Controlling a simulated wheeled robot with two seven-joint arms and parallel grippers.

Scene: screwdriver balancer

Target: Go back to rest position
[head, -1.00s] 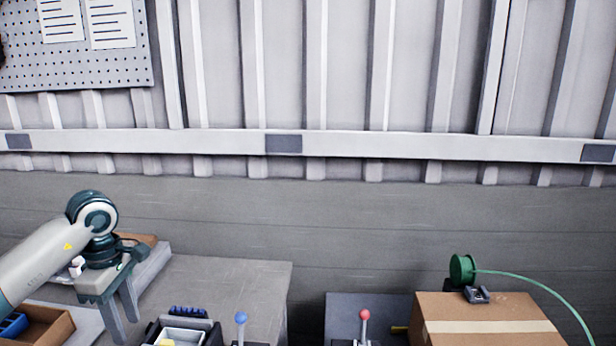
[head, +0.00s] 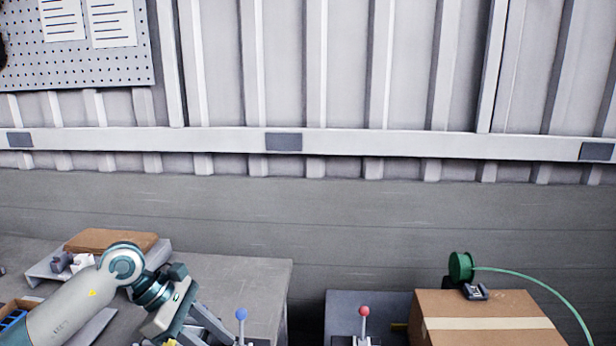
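My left gripper (head: 197,330) is over the front part of the grey workbench, a little left of a lever with a blue ball knob (head: 241,314). Its fingers point down and to the right, and the picture's lower edge cuts off their ends. Its opening is hard to judge, and I see nothing held in it. The gripper covers most of a dark holder there. My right gripper is not in view.
A grey workbench (head: 235,275) carries a raised shelf with a brown board (head: 110,240). A lever with a red ball knob (head: 364,312) stands right of centre. A cardboard box (head: 490,310) at right bears a green reel (head: 461,267) with a hose.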

